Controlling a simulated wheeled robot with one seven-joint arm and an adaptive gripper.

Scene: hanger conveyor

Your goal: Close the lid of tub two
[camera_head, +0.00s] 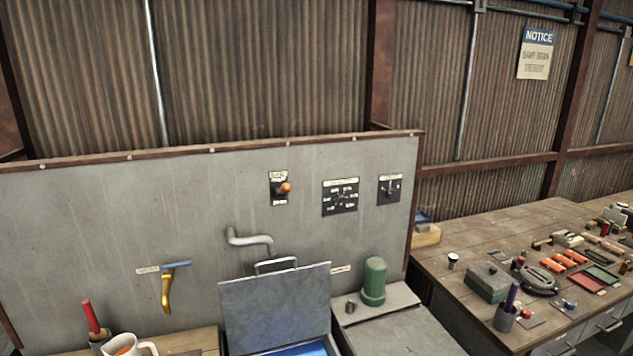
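A grey metal lid (275,308) stands raised, nearly upright, at the bottom middle of the head view, with a bar handle (277,264) along its top edge. Below it is an open tub with something blue (303,350) inside; most of this tub is cut off by the bottom edge. To its right is a grey box-like unit with a flat, closed-looking top (410,332). I cannot read any number marking which tub is tub two. My gripper is not in view.
A grey back panel (110,215) carries a pipe spout (250,241), a yellow lever with a blue top (168,288), and switches. A green cylinder (374,282) stands behind the closed top. A white mug (130,346) is at lower left. A cluttered workbench (470,235) is at right.

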